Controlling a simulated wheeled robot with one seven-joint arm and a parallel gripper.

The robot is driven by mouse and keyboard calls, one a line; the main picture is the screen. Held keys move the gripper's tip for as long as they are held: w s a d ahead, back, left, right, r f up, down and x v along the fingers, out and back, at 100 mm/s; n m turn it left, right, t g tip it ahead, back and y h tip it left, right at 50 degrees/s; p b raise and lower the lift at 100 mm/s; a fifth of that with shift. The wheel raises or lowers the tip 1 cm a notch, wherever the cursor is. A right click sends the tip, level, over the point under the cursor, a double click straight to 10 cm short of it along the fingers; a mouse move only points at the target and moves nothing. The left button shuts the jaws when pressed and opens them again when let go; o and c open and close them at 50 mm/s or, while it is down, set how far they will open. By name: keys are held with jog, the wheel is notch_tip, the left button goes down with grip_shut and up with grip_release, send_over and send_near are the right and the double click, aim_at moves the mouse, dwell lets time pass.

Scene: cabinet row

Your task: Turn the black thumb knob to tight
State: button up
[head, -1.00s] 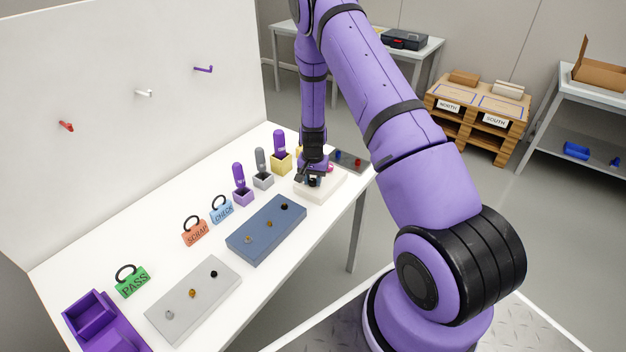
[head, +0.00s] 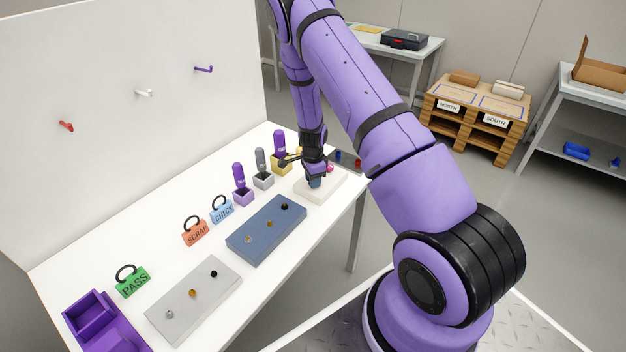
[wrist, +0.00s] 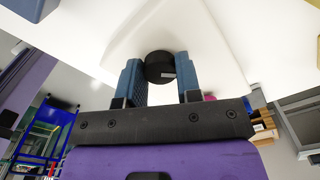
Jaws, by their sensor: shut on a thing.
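The black thumb knob (wrist: 160,65) stands between my gripper's two blue finger pads in the wrist view. It is round, with a small pale mark on its edge. My gripper (wrist: 159,74) is shut on the knob. The knob sits on a white block (wrist: 200,45), which shows in the head view (head: 326,191) near the far end of the bench. There my gripper (head: 315,183) points down at the block and hides the knob. I see no tight marking in either view.
A pink knob (head: 329,168) is close behind my gripper. A blue plate (head: 262,232) and a grey plate (head: 190,300) with small knobs lie nearer on the white bench.

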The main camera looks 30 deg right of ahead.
jog(key=m, duration=0.4)
jog(key=shift+w+r+m, duration=0.1)
jog(key=shift+w+m, duration=0.05)
jog(key=shift+m, duration=2.05)
jog(key=o, duration=0.9)
jog(key=shift+o, duration=0.2)
notch_tip(320, 180, up, 11)
